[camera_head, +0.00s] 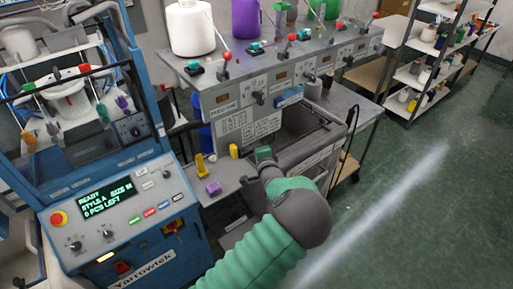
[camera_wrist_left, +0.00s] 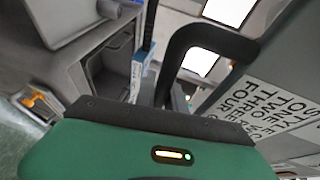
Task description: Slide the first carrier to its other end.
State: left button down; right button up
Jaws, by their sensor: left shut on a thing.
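My left arm comes up from the bottom of the head view in a green sleeve. Its green gripper (camera_head: 264,153) is at the front of the grey bench machine, beside a dark open bay. In the left wrist view the green housing covers the bottom and hides most of the jaws. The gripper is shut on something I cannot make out. Colored carrier-like knobs sit on the blue-framed machine at the left: orange (camera_head: 28,136), green (camera_head: 102,113) and purple (camera_head: 122,102). I cannot tell which is the first carrier. My right gripper is not in view.
The grey machine (camera_head: 300,68) carries several red-ball levers and yarn cones. Yellow (camera_head: 201,166) and purple (camera_head: 213,188) pieces lie on its low shelf. A dark curved bar (camera_wrist_left: 205,38) passes close above my left gripper. Open green floor (camera_head: 420,200) lies at the right.

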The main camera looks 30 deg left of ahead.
pick_arm(q)
notch_tip(320, 180, up, 10)
jog(key=p, duration=0.6)
jog(key=shift+a+f, duration=0.1)
jog(key=shift+a, duration=0.05)
jog(key=shift+w, duration=0.1)
jog(key=c, duration=1.5)
grip_release()
jog(key=shift+o, duration=0.5)
jog(key=shift+a+f, duration=0.1)
jog(key=shift+a+p, duration=0.1)
jog(key=shift+p, duration=0.2)
